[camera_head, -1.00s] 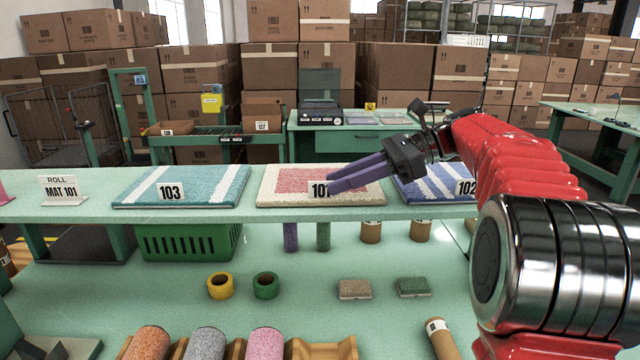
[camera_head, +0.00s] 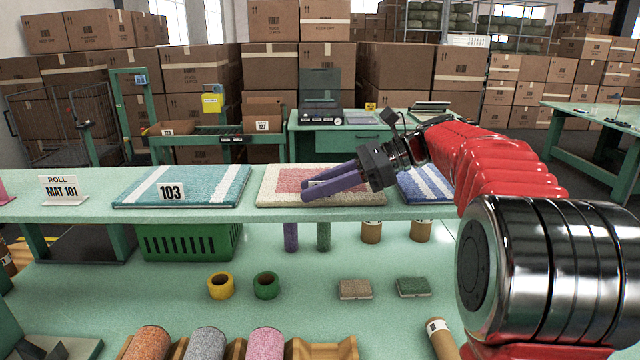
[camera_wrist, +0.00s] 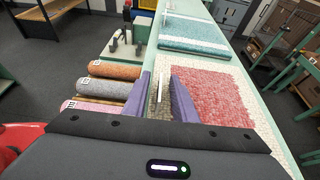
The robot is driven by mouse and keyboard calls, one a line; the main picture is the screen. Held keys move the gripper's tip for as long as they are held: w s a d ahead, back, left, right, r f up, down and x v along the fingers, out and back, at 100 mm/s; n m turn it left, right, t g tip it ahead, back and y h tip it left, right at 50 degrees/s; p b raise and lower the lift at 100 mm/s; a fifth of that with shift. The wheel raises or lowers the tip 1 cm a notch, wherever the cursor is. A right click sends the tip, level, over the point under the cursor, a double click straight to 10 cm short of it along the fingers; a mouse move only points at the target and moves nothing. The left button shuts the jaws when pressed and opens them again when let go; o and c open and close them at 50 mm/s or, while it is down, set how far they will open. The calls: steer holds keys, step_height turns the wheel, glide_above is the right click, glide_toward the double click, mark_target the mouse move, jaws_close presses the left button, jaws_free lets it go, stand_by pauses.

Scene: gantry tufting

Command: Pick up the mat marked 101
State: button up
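The cream mat with a red centre (camera_head: 283,183) lies flat on the long green shelf; its label, which read 101 earlier, is now mostly hidden behind my fingers. My gripper (camera_head: 306,187) reaches in from the right with its purple fingers at the mat's front edge. In the wrist view the mat (camera_wrist: 212,95) lies under and right of the right finger. My gripper (camera_wrist: 160,88) is open there, with a gap between the fingers. A thin white label, seen nearly edge-on, shows in that gap. I cannot tell whether a finger touches the mat.
The teal mat 103 (camera_head: 182,187) lies left on the shelf, and a blue striped mat (camera_head: 424,184) lies right, partly behind my arm. Below are a green crate (camera_head: 188,242), tape rolls and carpet rolls (camera_head: 207,344).

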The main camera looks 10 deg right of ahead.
stand_by(0.4)
jaws_close()
stand_by(0.4)
